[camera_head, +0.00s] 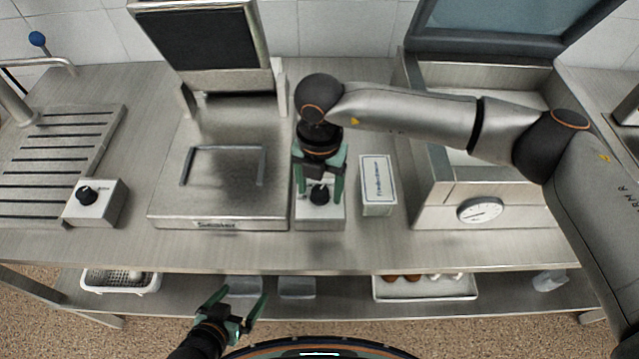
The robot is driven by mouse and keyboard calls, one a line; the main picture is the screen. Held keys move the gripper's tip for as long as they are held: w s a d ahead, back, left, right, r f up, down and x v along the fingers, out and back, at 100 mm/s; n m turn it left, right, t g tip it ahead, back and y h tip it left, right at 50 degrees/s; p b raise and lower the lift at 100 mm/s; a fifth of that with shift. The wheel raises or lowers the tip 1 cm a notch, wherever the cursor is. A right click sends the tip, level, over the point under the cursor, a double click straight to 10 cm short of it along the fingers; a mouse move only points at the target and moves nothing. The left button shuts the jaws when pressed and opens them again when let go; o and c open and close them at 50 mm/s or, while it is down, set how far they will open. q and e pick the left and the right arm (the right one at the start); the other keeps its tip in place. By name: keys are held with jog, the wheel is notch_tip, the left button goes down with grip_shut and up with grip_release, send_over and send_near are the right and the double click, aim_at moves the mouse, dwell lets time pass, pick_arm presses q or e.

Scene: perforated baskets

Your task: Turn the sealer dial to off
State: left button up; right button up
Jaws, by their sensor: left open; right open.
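A small metal box with a black dial (319,194) stands on the counter, just right of a press-like machine with a raised dark plate (228,203). My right gripper (320,190) reaches down over this dial from above, open, with one green finger on each side of it. I cannot tell whether the fingers touch the dial. The gripper hides the box's upper part, and the dial's setting is too small to read. A second box with a black dial (87,195) stands at the left. My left gripper (241,298) is open and empty, low in front of the counter.
A white labelled box (377,187) stands close right of the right gripper. A machine with a blue lid and a round gauge (481,210) stands further right. A slotted drain board (50,170) is at the left. The lower shelf holds a white basket (122,285) and a tray (425,290).

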jog(key=shift+c, duration=0.2)
grip_shut()
dwell(0.3)
